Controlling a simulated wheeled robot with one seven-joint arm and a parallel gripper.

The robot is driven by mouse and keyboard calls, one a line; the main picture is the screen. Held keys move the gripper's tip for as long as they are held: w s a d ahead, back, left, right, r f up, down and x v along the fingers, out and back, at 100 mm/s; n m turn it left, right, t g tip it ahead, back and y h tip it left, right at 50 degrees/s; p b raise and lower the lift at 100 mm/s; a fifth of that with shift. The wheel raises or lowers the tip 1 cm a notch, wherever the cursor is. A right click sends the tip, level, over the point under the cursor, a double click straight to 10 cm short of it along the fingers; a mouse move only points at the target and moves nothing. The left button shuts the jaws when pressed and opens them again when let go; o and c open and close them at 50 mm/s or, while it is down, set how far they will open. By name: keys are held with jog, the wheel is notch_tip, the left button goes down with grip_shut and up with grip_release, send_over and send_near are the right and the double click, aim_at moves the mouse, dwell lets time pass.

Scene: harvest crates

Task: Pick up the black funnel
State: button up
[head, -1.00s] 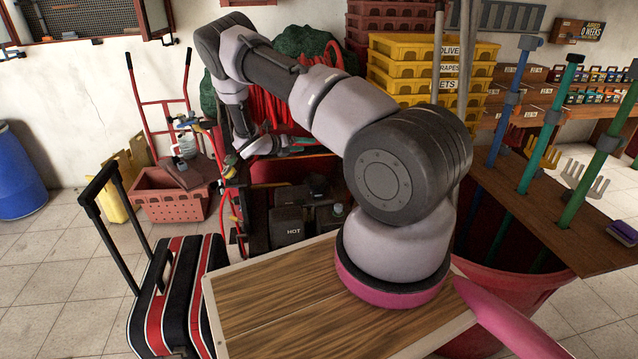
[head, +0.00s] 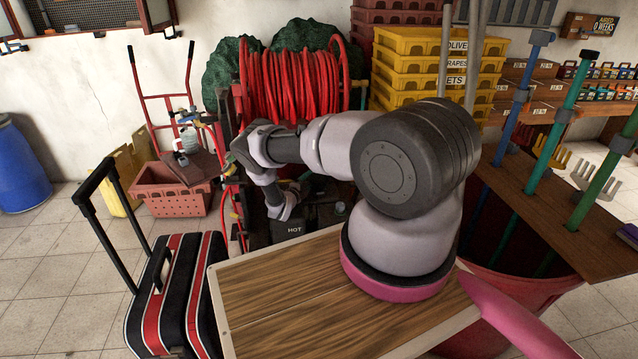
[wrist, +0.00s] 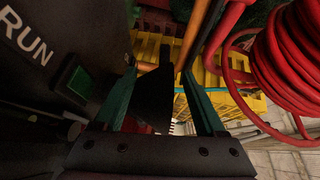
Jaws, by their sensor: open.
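My gripper (wrist: 160,75) shows in the wrist view with its two teal fingers apart. A dark, tapered shape (wrist: 153,97) lies between the fingers in that view. It looks like the black funnel, but the shade makes this uncertain, and I cannot tell whether either finger touches it. In the head view my wrist is low over the dark boxes behind the wooden table, and the fingers are hard to make out there. I cannot pick out the funnel in the head view.
A black box marked RUN (wrist: 40,60) stands close on the left in the wrist view. A red hose reel (head: 290,88) is behind my wrist. A box marked HOT (head: 291,228) is beside it.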

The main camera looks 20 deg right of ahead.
aim_at(313, 176)
jog(key=shift+x, duration=2.75)
grip_shut()
